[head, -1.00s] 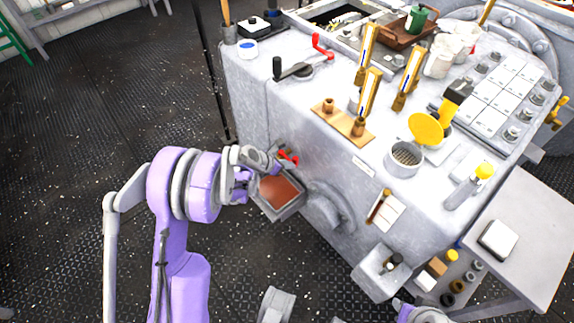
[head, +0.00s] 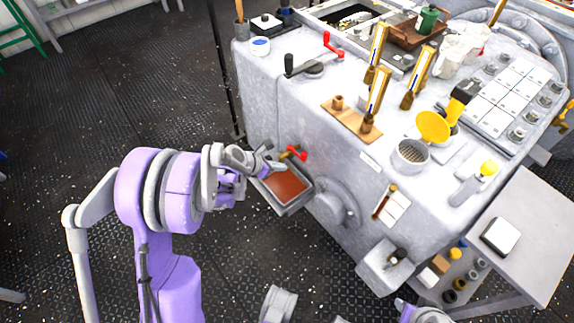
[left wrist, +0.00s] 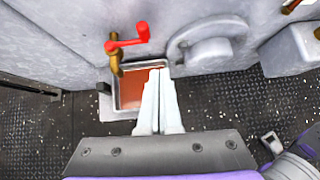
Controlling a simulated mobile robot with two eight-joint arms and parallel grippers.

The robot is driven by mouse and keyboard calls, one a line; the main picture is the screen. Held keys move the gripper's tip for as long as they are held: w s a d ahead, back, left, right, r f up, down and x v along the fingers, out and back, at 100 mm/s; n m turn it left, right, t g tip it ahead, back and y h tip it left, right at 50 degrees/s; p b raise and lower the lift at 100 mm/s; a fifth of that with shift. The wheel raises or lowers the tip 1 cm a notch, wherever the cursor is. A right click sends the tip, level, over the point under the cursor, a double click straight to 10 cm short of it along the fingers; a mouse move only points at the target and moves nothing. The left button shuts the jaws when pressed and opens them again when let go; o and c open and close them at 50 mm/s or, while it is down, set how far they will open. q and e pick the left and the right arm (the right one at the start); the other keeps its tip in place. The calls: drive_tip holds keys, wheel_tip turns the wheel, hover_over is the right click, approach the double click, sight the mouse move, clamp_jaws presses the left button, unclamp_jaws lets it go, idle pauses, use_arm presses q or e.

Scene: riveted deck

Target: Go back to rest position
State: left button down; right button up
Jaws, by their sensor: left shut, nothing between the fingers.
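My left gripper (head: 275,166) is shut and empty. In the head view it is beside the front of the grey machine, just left of a small tap with a red handle (head: 298,154). In the left wrist view its shut fingers (left wrist: 158,100) point toward an open drip tray (left wrist: 127,103) with a reddish-brown inside, and they cover part of it. The tap's red handle (left wrist: 140,34) stands above the tray there, apart from the fingers. In the head view the tray (head: 290,207) is fixed low at the machine's front. My right gripper is not in view.
The grey machine (head: 270,95) fills the middle and right, with brass gauges (head: 377,92) and a red-handled crank (head: 330,46) on top. A round cover (head: 335,204) juts from its front. A side table (head: 535,235) stands at right. Dark deck floor (head: 100,110) at left is free.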

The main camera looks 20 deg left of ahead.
use_arm(q)
drive_tip(key=shift+d+v, duration=0.2)
drive_tip(key=shift+v, duration=1.25)
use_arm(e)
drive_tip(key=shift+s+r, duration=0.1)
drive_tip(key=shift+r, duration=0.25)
use_arm(q)
drive_tip(key=shift+s, duration=0.15)
